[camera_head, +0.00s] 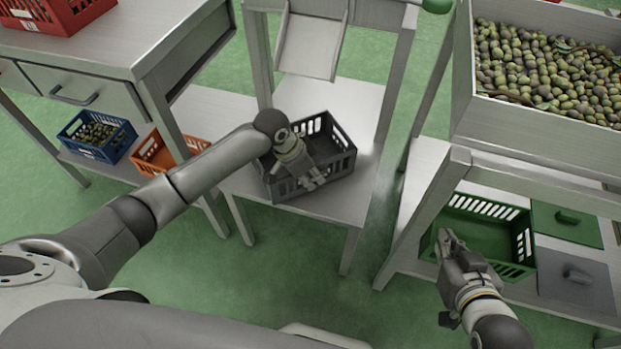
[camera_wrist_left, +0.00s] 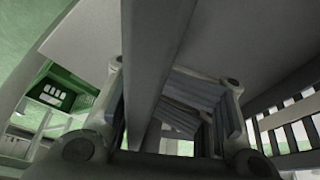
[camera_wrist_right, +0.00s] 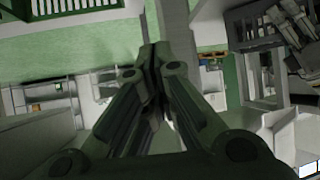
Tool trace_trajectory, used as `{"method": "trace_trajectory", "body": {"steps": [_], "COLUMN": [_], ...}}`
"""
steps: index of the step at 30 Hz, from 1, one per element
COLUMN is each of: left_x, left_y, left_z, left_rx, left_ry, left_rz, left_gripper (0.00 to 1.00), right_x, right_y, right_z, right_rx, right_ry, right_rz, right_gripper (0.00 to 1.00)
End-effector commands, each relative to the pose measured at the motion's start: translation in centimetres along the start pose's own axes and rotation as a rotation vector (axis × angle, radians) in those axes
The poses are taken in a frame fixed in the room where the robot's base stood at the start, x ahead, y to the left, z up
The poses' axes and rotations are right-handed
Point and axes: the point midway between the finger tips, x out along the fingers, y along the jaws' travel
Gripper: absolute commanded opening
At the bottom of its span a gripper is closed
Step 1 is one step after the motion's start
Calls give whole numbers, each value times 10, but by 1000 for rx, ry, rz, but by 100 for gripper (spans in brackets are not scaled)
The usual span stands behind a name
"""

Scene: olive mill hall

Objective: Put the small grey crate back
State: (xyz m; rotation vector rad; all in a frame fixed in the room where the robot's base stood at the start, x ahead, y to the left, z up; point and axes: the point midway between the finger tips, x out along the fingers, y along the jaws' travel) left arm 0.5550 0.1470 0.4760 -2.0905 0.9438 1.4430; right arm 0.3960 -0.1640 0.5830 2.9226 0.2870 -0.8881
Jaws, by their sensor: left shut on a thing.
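The small grey crate (camera_head: 338,160) has slotted walls and looks empty. It sits on the pale lower shelf of the stand under the metal chute. My left gripper (camera_head: 313,182) reaches over it and is shut on its near wall. In the left wrist view a grey bar runs between the fingers (camera_wrist_left: 180,125), with a slotted crate wall (camera_wrist_left: 290,135) at the right. The arm hides part of the crate's left side. My right gripper (camera_head: 448,242) is empty over the left edge of the green crate, its fingers (camera_wrist_right: 157,60) together in the right wrist view.
The stand's shelf (camera_head: 345,205) is bare in front of the crate; its legs rise around it. Blue (camera_head: 97,135) and orange (camera_head: 165,150) crates stand on the left shelf. At right, the green crate (camera_head: 500,207) stands below an olive-filled bin (camera_head: 540,120).

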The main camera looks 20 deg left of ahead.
Motion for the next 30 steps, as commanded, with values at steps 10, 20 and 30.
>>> {"method": "trace_trajectory", "body": {"steps": [10,20,30], "left_x": [8,10,10], "left_y": [0,0,0], "left_z": [2,4,4], "left_rx": [1,1,0], "left_ry": [2,1,0], "left_rz": [-1,0,0], "left_gripper": [0,33,59], "right_x": [3,3,3], "right_y": [-3,-3,-3], "right_z": [-22,-20,-20], "right_rx": [-1,-1,0], "right_ry": [111,98,98], "right_rz": [-7,-7,-6], "right_gripper": [0,0,0]}}
